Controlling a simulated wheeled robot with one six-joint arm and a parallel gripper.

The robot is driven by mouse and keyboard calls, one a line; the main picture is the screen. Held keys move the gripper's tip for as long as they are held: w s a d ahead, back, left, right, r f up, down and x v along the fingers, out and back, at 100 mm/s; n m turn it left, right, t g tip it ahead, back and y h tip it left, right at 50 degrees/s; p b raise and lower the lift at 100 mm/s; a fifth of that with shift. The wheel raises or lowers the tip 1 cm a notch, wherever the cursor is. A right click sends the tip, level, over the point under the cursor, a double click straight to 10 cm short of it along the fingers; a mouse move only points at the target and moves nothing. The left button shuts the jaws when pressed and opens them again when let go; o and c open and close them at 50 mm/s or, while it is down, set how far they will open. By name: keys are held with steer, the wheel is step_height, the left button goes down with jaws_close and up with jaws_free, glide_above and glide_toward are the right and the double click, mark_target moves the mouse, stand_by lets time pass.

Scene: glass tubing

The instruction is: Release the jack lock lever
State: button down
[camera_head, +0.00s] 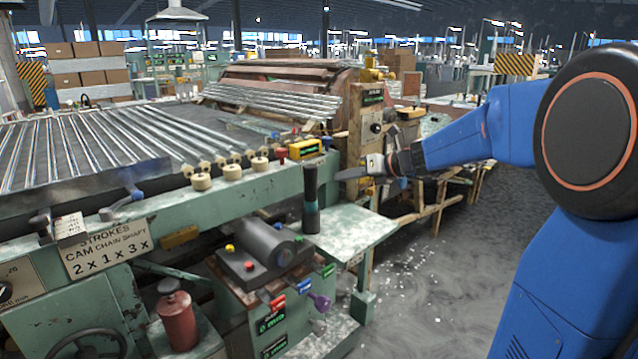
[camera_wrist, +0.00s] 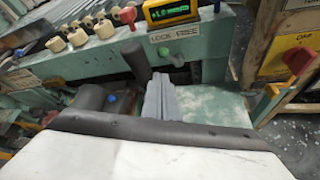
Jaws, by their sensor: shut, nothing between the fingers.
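The likely jack lock lever is an upright post with a black grip (camera_head: 311,190) at the right end of the green machine. In the wrist view the dark post (camera_wrist: 138,64) stands just left of my fingers, below a "LOCK FREE" label (camera_wrist: 174,34). My gripper (camera_head: 347,175) is shut and empty, reaching in from the right. In the head view its tip is to the right of the black grip, with a gap in the picture. The grey fingers also show in the wrist view (camera_wrist: 160,88). I cannot tell the exact depth gap between them.
A yellow digital display (camera_head: 305,149) and several cream knobs (camera_head: 201,182) line the machine's edge. A flat green shelf (camera_head: 350,232) lies below my gripper. A grey cylinder (camera_head: 265,243) sits left of the post. Wooden frames (camera_head: 440,190) stand at the right. Open floor lies in front.

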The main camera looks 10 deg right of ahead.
mark_target(319, 182)
steer(key=shift+a, duration=0.1)
steer(key=x, duration=1)
steer(key=shift+w+d+r+m+y, duration=0.1)
steer(key=shift+d+r+m+y, duration=0.05)
steer(key=shift+d+m+y, duration=0.3)
stand_by(0.6)
steer(key=d+m+y, duration=0.1)
steer(key=m, duration=0.1)
steer(key=w+d+m+y, duration=0.1)
steer(key=m+y, duration=0.1)
steer(key=w+d+r+m+y, duration=0.1)
steer(key=m, duration=0.2)
steer(key=shift+w+d+g+y, duration=0.1)
steer(key=shift+d+g+y, duration=0.15)
steer(key=shift+g, duration=0.05)
steer(key=shift+d, duration=0.1)
stand_by(0.6)
steer(key=shift+d, duration=0.1)
